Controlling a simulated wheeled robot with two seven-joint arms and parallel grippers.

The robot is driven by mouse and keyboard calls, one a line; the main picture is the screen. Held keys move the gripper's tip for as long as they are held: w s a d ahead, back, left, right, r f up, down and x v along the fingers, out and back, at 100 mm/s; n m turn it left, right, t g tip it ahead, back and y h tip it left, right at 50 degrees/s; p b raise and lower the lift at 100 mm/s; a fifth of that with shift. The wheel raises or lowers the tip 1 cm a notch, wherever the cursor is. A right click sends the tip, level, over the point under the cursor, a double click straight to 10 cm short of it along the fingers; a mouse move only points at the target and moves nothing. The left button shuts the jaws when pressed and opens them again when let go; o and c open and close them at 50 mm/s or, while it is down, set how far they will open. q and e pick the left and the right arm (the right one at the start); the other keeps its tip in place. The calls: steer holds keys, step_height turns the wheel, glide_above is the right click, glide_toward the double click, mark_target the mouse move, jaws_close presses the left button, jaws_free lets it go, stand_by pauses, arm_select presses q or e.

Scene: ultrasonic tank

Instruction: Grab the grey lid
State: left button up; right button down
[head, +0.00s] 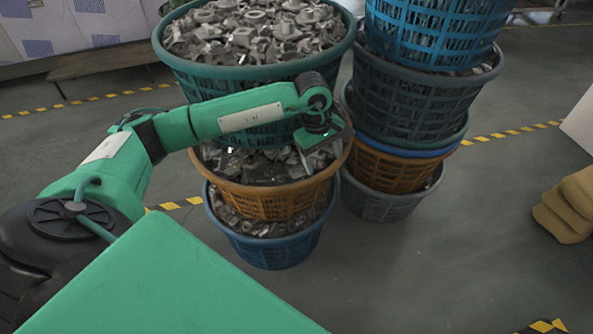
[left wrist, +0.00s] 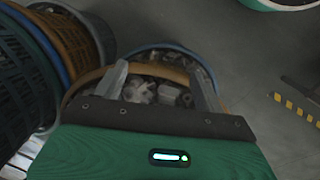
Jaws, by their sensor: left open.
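I see no grey lid in either view. My left gripper (head: 316,158) is in front of the left stack of baskets in the head view, over an orange basket (head: 272,203) of grey metal parts. In the left wrist view, the left gripper (left wrist: 158,76) has its two fingers spread apart with nothing held between them. Loose metal parts show beyond and below the fingers. My right gripper is in neither view.
A green basket (head: 185,72) heaped with metal parts tops the left stack, and a blue basket (head: 268,248) is at its bottom. Another basket stack (head: 415,100) stands to the right. Tan sacks (head: 568,208) lie at the far right. Floor between is clear.

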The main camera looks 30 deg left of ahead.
arm_select(q)
steer(key=a+r+y, duration=0.3)
steer(key=a, duration=0.5)
glide_above(297, 168)
steer(key=s, duration=0.1)
steer(key=f, duration=0.8)
steer(key=shift+d+f, duration=0.1)
steer(key=shift+d, duration=0.2)
steer(key=shift+y, duration=0.3)
steer(key=shift+w+a+f, duration=0.1)
steer(key=shift+w+f, duration=0.05)
steer(key=shift+f, duration=0.8)
steer(key=shift+w+a+f, duration=0.15)
steer(key=shift+f, duration=0.75)
steer(key=shift+w+a+f, duration=0.1)
steer(key=shift+w+f, duration=0.05)
steer(key=shift+f, duration=0.8)
steer(key=c, duration=1.1)
steer(key=shift+r, duration=0.1)
